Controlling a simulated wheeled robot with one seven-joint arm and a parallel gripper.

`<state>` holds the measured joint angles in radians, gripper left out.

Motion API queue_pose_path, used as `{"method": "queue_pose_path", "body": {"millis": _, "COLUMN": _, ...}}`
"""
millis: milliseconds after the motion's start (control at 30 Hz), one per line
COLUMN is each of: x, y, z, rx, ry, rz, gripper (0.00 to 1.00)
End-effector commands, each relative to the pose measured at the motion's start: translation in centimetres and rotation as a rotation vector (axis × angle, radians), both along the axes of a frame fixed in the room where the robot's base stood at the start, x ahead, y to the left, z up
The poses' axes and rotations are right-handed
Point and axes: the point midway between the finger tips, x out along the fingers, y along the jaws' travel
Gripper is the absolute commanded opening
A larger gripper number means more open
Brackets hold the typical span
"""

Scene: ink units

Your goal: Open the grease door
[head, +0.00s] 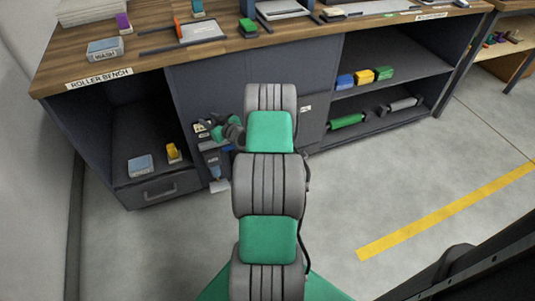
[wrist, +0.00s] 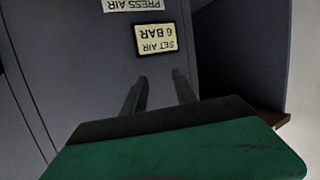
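My gripper (wrist: 160,76) shows in the wrist view with its two dark fingers apart and nothing between them. It faces a dark grey cabinet front (wrist: 70,60), and I cannot tell whether it touches it. In the head view my arm reaches to the middle of the bench, and its links hide much of the front there. A grey panel (head: 312,122) with a small white label shows right of the arm. No label reading grease is legible, so I cannot tell which panel is the grease door.
A SET AIR 6 BAR label (wrist: 156,39) and a PRESS AIR label (wrist: 133,5) appear upside down. The bench top (head: 140,65) carries loose items. A drawer (head: 155,190) is shut at lower left. The floor (head: 400,180) at right is clear.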

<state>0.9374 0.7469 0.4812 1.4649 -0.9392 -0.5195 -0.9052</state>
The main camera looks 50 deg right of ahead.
Motion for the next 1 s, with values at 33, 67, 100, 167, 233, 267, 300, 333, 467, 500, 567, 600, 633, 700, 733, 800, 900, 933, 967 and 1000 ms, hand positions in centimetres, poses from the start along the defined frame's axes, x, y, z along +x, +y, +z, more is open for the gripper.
{"method": "queue_pose_path", "body": {"millis": 33, "x": -3.2, "y": -4.3, "z": -7.3, "rx": 0.005, "ry": -0.062, "rz": -0.121, "gripper": 0.34}}
{"method": "queue_pose_path", "body": {"millis": 67, "x": -5.1, "y": -6.5, "z": -9.5, "rx": -0.003, "ry": -0.102, "rz": -0.191, "gripper": 0.34}}
{"method": "queue_pose_path", "body": {"millis": 100, "x": -7.7, "y": -9.0, "z": -12.1, "rx": -0.016, "ry": -0.148, "rz": -0.285, "gripper": 0.34}}
{"method": "queue_pose_path", "body": {"millis": 167, "x": -11.4, "y": -11.8, "z": -15.1, "rx": -0.031, "ry": -0.196, "rz": -0.406, "gripper": 0.34}}
{"method": "queue_pose_path", "body": {"millis": 233, "x": -14.8, "y": -13.7, "z": -17.5, "rx": -0.044, "ry": -0.229, "rz": -0.511, "gripper": 0.34}}
{"method": "queue_pose_path", "body": {"millis": 267, "x": -15.9, "y": -14.2, "z": -18.2, "rx": -0.047, "ry": -0.238, "rz": -0.544, "gripper": 0.34}}
{"method": "queue_pose_path", "body": {"millis": 300, "x": -17.0, "y": -14.7, "z": -18.8, "rx": -0.053, "ry": -0.246, "rz": -0.577, "gripper": 0.34}}
{"method": "queue_pose_path", "body": {"millis": 333, "x": -17.4, "y": -14.9, "z": -19.1, "rx": -0.055, "ry": -0.250, "rz": -0.592, "gripper": 0.34}}
{"method": "queue_pose_path", "body": {"millis": 467, "x": -17.0, "y": -15.9, "z": -19.1, "rx": -0.059, "ry": -0.255, "rz": -0.607, "gripper": 0.34}}
{"method": "queue_pose_path", "body": {"millis": 500, "x": -16.5, "y": -16.3, "z": -19.0, "rx": -0.061, "ry": -0.255, "rz": -0.605, "gripper": 0.34}}
{"method": "queue_pose_path", "body": {"millis": 567, "x": -15.5, "y": -17.1, "z": -19.0, "rx": -0.062, "ry": -0.256, "rz": -0.605, "gripper": 0.34}}
{"method": "queue_pose_path", "body": {"millis": 600, "x": -14.9, "y": -17.6, "z": -19.1, "rx": -0.061, "ry": -0.255, "rz": -0.604, "gripper": 0.34}}
{"method": "queue_pose_path", "body": {"millis": 633, "x": -14.5, "y": -18.0, "z": -19.2, "rx": -0.061, "ry": -0.255, "rz": -0.604, "gripper": 0.34}}
{"method": "queue_pose_path", "body": {"millis": 700, "x": -13.6, "y": -18.9, "z": -19.1, "rx": -0.060, "ry": -0.255, "rz": -0.605, "gripper": 0.34}}
{"method": "queue_pose_path", "body": {"millis": 733, "x": -13.2, "y": -19.2, "z": -19.2, "rx": -0.059, "ry": -0.254, "rz": -0.605, "gripper": 0.34}}
{"method": "queue_pose_path", "body": {"millis": 800, "x": -12.6, "y": -19.7, "z": -19.2, "rx": -0.059, "ry": -0.252, "rz": -0.605, "gripper": 0.34}}
{"method": "queue_pose_path", "body": {"millis": 900, "x": -12.2, "y": -20.2, "z": -19.1, "rx": -0.057, "ry": -0.252, "rz": -0.607, "gripper": 0.34}}
{"method": "queue_pose_path", "body": {"millis": 933, "x": -12.2, "y": -20.2, "z": -19.1, "rx": -0.056, "ry": -0.252, "rz": -0.607, "gripper": 0.34}}
{"method": "queue_pose_path", "body": {"millis": 967, "x": -12.1, "y": -20.3, "z": -19.0, "rx": -0.055, "ry": -0.253, "rz": -0.607, "gripper": 0.34}}
{"method": "queue_pose_path", "body": {"millis": 1000, "x": -12.1, "y": -20.3, "z": -19.0, "rx": -0.055, "ry": -0.253, "rz": -0.607, "gripper": 0.34}}
